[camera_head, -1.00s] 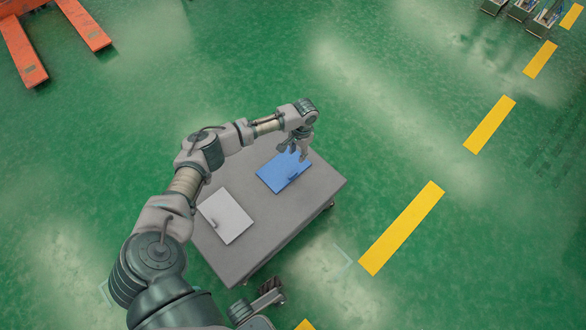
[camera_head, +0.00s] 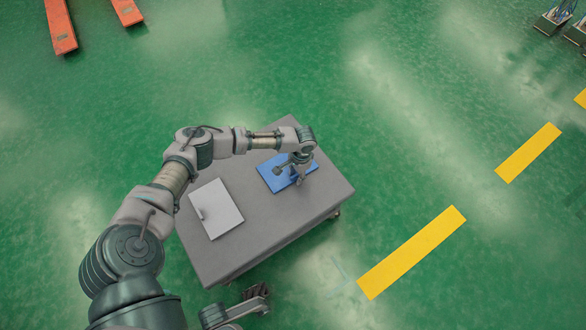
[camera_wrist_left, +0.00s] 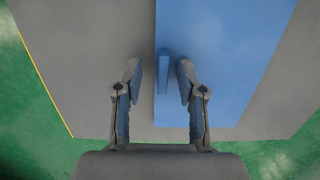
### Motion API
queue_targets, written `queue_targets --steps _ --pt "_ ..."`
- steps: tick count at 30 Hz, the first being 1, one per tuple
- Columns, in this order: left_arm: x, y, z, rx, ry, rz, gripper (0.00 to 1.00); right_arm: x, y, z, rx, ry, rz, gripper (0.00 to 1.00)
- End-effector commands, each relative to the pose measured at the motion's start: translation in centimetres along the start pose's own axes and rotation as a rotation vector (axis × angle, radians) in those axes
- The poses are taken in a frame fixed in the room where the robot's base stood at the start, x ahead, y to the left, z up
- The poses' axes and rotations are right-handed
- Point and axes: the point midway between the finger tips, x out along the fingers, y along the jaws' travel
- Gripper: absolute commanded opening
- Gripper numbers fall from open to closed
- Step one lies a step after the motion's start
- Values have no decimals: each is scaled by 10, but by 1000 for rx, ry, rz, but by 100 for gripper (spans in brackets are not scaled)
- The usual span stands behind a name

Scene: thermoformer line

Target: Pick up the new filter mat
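A blue mat (camera_head: 268,178) lies flat on the grey cart top, towards its far side. A white mat (camera_head: 216,210) with a small handle lies on the same top, nearer and to the left. Which one is the new filter mat is not marked. My left gripper (camera_head: 292,177) is over the blue mat, pointing down. In the left wrist view its fingers (camera_wrist_left: 160,78) are open, one on each side of the upright blue handle (camera_wrist_left: 164,70) on the blue mat (camera_wrist_left: 215,60), with a gap to both. My right gripper (camera_head: 255,295) shows partly at the bottom of the head view.
The grey cart (camera_head: 275,230) stands on wheels on a green floor with bare top around both mats. Orange forks (camera_head: 60,25) lie at the far left. Yellow floor stripes (camera_head: 412,252) run along the right. Equipment (camera_head: 553,20) stands at the far right corner.

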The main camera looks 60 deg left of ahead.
Motion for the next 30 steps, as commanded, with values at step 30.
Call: queue_targets --steps 30 --pt "-33 0 1 0 11 0 0 -1 0 -8 3 -43 15 35"
